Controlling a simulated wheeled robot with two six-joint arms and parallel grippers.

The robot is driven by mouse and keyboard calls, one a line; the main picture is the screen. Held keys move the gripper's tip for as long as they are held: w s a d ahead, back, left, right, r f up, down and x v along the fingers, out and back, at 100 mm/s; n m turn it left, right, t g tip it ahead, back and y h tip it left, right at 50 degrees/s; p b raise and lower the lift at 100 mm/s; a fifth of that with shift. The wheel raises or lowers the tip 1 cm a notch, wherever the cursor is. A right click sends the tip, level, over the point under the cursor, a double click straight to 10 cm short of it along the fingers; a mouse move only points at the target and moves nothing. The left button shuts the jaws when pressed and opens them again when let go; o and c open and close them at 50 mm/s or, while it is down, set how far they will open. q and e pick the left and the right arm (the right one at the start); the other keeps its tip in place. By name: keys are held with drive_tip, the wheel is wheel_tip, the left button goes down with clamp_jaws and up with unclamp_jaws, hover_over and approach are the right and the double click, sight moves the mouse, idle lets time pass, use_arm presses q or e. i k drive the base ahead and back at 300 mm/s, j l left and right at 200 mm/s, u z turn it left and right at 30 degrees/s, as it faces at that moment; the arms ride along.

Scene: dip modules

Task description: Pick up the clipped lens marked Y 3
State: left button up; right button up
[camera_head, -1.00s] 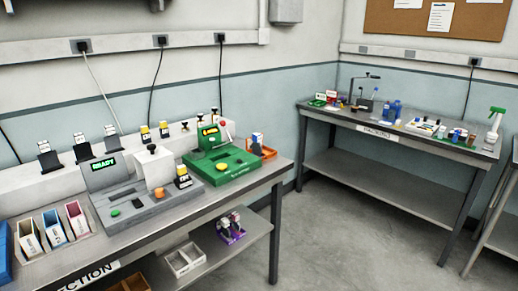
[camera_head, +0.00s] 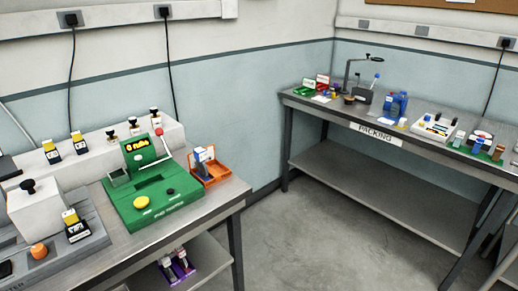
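No lens marked Y 3 can be made out, as the small labels are too small to read. Small dark blocks with yellow tops stand on the left bench: one (camera_head: 76,227) on the grey device, and two more, a left one (camera_head: 50,151) and a right one (camera_head: 79,143), on the white ledge. Several darker-topped small pieces (camera_head: 134,127) stand further right along that ledge. An orange tray (camera_head: 214,178) holds a blue and white piece (camera_head: 203,154) and a grey one. Neither of my grippers is in view.
A green machine (camera_head: 150,212) with a lit display and a red-knobbed lever stands on the bench. A purple tray (camera_head: 188,270) sits on the shelf below. The packing table (camera_head: 330,112) at right carries bottles and small items. Open floor (camera_head: 315,225) lies between.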

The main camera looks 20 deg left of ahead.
sight(200, 154)
drive_tip(key=i+l+u, duration=0.1)
drive_tip(key=i+u, duration=0.15)
drive_tip(key=i, duration=0.2)
drive_tip(key=i+l+u, duration=0.15)
drive_tip(key=i+u, duration=0.15)
drive_tip(key=i, duration=0.15)
drive_tip(key=i+l+u, duration=0.25)
drive_tip(key=i, duration=0.2)
